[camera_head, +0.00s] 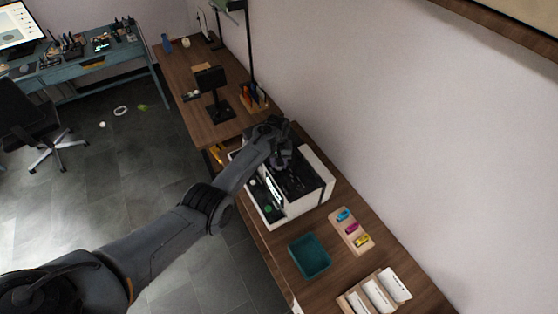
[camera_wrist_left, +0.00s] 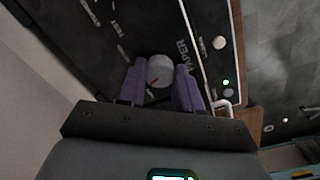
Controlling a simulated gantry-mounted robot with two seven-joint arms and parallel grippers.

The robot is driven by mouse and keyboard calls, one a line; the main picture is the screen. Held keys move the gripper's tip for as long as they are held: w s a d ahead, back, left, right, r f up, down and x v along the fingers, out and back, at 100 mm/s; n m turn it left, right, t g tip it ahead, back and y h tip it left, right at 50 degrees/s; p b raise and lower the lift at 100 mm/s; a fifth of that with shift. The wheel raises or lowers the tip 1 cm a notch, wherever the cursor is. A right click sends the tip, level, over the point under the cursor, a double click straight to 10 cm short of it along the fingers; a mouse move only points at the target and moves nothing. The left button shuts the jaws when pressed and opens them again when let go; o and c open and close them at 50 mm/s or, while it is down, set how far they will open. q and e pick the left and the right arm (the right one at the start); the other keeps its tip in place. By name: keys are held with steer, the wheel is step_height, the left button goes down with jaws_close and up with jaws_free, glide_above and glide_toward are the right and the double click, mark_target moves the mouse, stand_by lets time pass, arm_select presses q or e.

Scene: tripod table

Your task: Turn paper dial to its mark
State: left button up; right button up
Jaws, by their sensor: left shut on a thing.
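The paper dial (camera_wrist_left: 160,73) is a round pale grey knob with a red pointer line, on a dark panel beside the printed word PAPER. In the left wrist view my left gripper (camera_wrist_left: 161,84) has its two purple-grey fingers on either side of the dial, shut on it. In the head view my left gripper (camera_head: 283,158) is over the dark top of the black and white machine (camera_head: 313,202), and hides the dial there. White marks and the word TEST show on the panel. The pointer's exact alignment with a mark is unclear. My right gripper is not in view.
A teal tray (camera_head: 309,256), a wooden holder with coloured pieces (camera_head: 351,232) and a rack of white cards (camera_head: 376,294) stand in front of the machine. A black stand (camera_head: 215,98) is behind it. A small knob (camera_wrist_left: 219,43) and green light lie right of the dial.

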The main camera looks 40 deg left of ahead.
arm_select(q)
steer(key=shift+m, duration=1.7)
steer(key=o, duration=1)
steer(key=shift+o, duration=0.2)
steer(key=shift+r+p, duration=0.45)
step_height(320, 180, up, 10)
steer(key=p, duration=0.1)
steer(key=shift+a, duration=0.15)
